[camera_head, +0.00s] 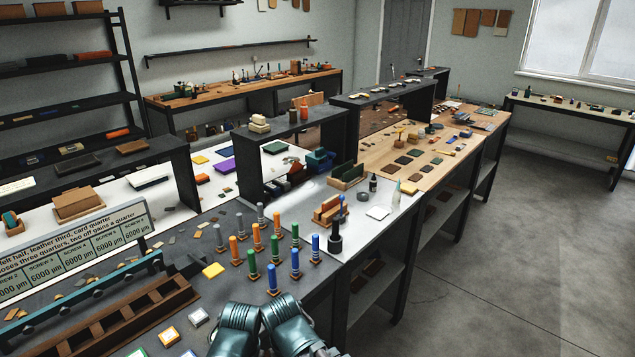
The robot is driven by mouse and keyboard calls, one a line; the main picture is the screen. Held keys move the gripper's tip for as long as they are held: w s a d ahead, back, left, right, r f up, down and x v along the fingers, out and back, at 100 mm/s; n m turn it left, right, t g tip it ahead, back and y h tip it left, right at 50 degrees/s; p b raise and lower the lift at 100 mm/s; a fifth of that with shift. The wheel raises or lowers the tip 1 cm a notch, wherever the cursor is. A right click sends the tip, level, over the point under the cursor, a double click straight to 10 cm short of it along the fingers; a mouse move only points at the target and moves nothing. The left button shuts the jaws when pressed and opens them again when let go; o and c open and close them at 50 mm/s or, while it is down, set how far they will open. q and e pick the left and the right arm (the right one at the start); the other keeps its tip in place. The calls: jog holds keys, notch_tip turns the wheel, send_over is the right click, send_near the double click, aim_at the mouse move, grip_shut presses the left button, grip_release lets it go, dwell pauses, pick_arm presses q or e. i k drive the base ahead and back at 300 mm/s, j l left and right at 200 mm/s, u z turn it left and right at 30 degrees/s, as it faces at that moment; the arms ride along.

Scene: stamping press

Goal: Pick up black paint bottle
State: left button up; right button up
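A small dark bottle (373,183) stands upright on the white bench top, right of the wooden block holder; it looks black, but its label is too small to read. A pale bottle with a teal tint (396,194) stands to its right. Two teal parts of my own arms show at the bottom centre, well short of the dark bottle. No gripper fingers can be made out.
Several upright handles in orange, green, blue and grey (273,250) stand on the grey bench between my arms and the bottle. A white square pad (378,212) lies before the bottle. A black riser (290,150) stands behind left. Open floor (500,270) lies right.

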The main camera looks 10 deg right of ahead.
aim_at(373, 181)
jog(key=i+l+u, duration=0.1)
jog(key=l+u, duration=1.1)
jog(key=l, duration=0.6)
jog(key=k+l+u, duration=0.15)
jog(key=l, duration=0.7)
jog(key=k+l+u, duration=0.15)
jog(key=l, duration=0.25)
jog(key=k+l, duration=0.1)
jog(key=l, duration=0.35)
jog(key=k+l+u, duration=0.15)
jog(key=l, duration=0.25)
jog(key=i, duration=0.05)
